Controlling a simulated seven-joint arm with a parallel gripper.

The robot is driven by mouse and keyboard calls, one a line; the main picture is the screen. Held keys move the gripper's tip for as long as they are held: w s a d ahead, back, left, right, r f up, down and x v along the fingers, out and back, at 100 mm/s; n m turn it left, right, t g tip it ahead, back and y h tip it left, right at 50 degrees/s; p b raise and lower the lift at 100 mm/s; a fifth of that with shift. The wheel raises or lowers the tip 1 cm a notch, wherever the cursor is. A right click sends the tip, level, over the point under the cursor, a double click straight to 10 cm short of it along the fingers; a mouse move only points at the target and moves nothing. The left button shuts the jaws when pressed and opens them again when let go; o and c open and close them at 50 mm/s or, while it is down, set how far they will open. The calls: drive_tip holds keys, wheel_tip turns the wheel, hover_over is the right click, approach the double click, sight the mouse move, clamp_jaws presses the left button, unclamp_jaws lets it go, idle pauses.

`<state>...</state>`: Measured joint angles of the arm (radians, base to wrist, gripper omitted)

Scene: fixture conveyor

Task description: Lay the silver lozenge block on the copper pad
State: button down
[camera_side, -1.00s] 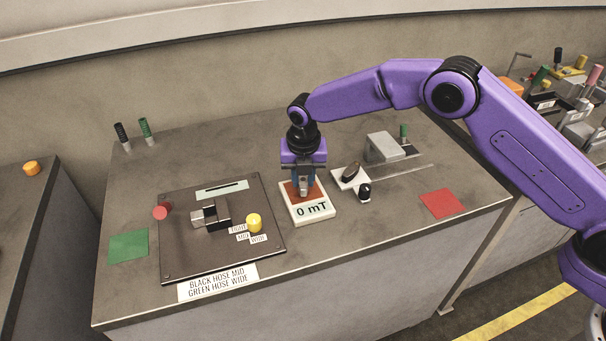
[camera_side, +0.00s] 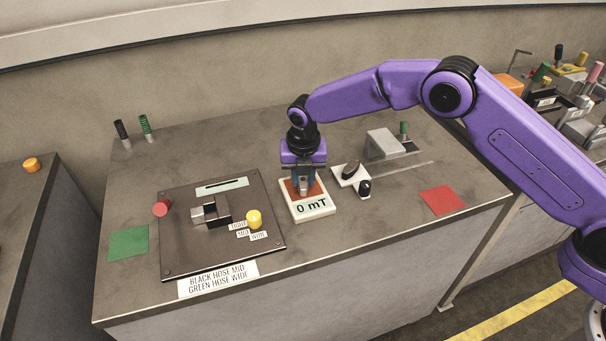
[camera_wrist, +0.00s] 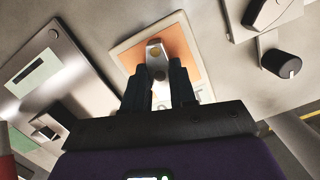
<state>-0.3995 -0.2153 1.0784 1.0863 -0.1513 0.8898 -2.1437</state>
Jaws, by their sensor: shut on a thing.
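The silver lozenge block (camera_wrist: 154,52) is between the fingers of my gripper (camera_wrist: 158,80), seen in the wrist view. The side view shows my gripper (camera_side: 303,184) pointing down over the copper pad, shut on the block (camera_side: 303,186). The copper pad (camera_side: 291,187) is the top of a white box with a "0 mT" display; it also shows in the wrist view (camera_wrist: 186,45). The block is over the pad, at or just above its surface; I cannot tell if it touches. The fingers hide part of the block and pad.
Left of the pad, a dark plate (camera_side: 180,250) carries a clamp-like fixture (camera_side: 212,213), a red knob (camera_side: 161,209) and a yellow knob (camera_side: 254,218). Right of it stands a white unit with black knobs (camera_side: 350,177) and a grey block (camera_side: 385,145). Green (camera_side: 128,244) and red (camera_side: 442,200) squares lie flat.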

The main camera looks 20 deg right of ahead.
sight(303, 187)
drive_tip(key=c, duration=0.8)
unclamp_jaws()
drive_tip(key=shift+f, duration=0.1)
wheel_tip(303, 187, up, 16)
drive_tip(key=s, duration=0.2)
drive_tip(key=s+d+r+m, duration=0.4)
drive_tip(key=s+d+m, duration=0.15)
drive_tip(key=s, duration=0.45)
drive_tip(key=s+d+f+m, duration=0.1)
drive_tip(key=s+d+m, duration=0.3)
drive_tip(key=s+d, duration=0.3)
drive_tip(key=s+d+f+m+g, duration=0.1)
drive_tip(key=s+d+m, duration=0.4)
drive_tip(key=s+d, duration=0.3)
drive_tip(key=s+d+f+m, duration=0.1)
drive_tip(key=s+d+m, duration=0.4)
drive_tip(key=s, duration=0.8)
drive_tip(key=shift+s+d+f+m+g+y, duration=0.1)
drive_tip(key=shift+d+f+m+g+y, duration=0.1)
drive_tip(key=shift+d, duration=0.5)
drive_tip(key=shift+s+d+f+m+g+y, duration=0.1)
drive_tip(key=shift+d+f+y, duration=0.1)
drive_tip(key=shift+d, duration=0.5)
